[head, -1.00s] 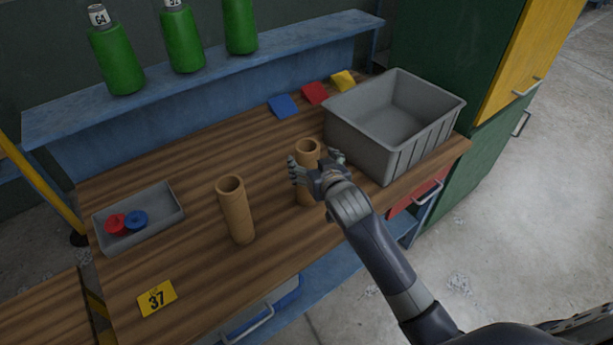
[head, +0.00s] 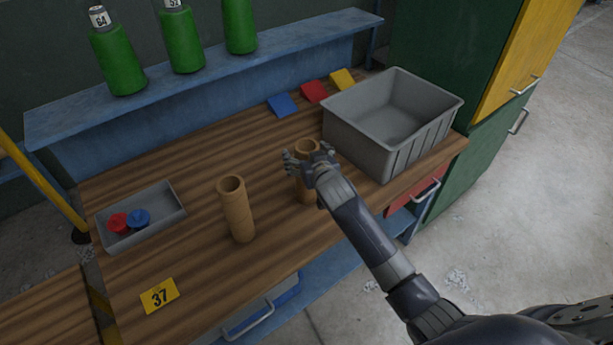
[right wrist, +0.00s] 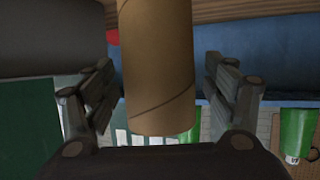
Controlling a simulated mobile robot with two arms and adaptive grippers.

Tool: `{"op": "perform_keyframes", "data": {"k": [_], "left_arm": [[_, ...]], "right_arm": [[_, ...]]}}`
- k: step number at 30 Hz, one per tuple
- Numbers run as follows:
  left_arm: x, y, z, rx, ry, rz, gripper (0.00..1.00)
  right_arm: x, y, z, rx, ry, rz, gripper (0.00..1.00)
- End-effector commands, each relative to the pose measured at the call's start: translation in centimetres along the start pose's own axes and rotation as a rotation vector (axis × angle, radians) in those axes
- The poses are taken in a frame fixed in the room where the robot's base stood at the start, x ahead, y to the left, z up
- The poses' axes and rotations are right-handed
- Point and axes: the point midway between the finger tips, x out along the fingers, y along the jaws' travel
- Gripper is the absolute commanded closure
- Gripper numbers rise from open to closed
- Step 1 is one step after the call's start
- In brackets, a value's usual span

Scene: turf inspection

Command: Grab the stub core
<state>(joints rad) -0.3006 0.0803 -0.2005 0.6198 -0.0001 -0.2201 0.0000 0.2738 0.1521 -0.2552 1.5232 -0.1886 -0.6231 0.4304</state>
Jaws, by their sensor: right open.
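Two upright brown cardboard cores stand on the wooden bench top. The left core (head: 236,211) stands free near the middle. The right core (head: 307,146) stands nearer the grey bin, partly hidden by my right gripper (head: 308,160). My right gripper is open, with its fingers at the upper part of this core. In the right wrist view the core (right wrist: 157,70) lies between the two spread fingers, with a gap showing on each side. My left gripper is not in view.
A large grey bin (head: 358,141) stands close right of the right core. A shallow grey tray (head: 163,213) with red and blue discs is at left. A yellow 37 card (head: 159,296) lies in front. Green bottles (head: 182,42) line the back shelf. Coloured squares (head: 314,91) lie behind.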

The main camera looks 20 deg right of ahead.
Motion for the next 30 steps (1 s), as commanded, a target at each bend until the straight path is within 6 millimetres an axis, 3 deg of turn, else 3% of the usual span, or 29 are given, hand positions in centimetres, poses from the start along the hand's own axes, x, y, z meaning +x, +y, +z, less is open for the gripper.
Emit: {"op": "perform_keyframes", "data": {"k": [2, 11, 22, 30], "left_arm": [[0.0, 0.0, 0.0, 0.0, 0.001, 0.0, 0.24], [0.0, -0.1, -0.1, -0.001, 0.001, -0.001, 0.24], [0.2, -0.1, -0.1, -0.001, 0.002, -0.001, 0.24], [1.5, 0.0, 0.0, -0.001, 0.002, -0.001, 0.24]], "right_arm": [[0.0, 0.0, 0.0, 0.0, 0.0, 0.0, 0.24], [0.0, 0.0, 0.0, 0.0, -0.001, 0.0, 0.92], [-0.2, 0.0, -0.5, 0.001, 0.003, 0.0, 0.92], [-1.8, -0.1, -3.0, 0.001, 0.003, -0.001, 0.92]]}}
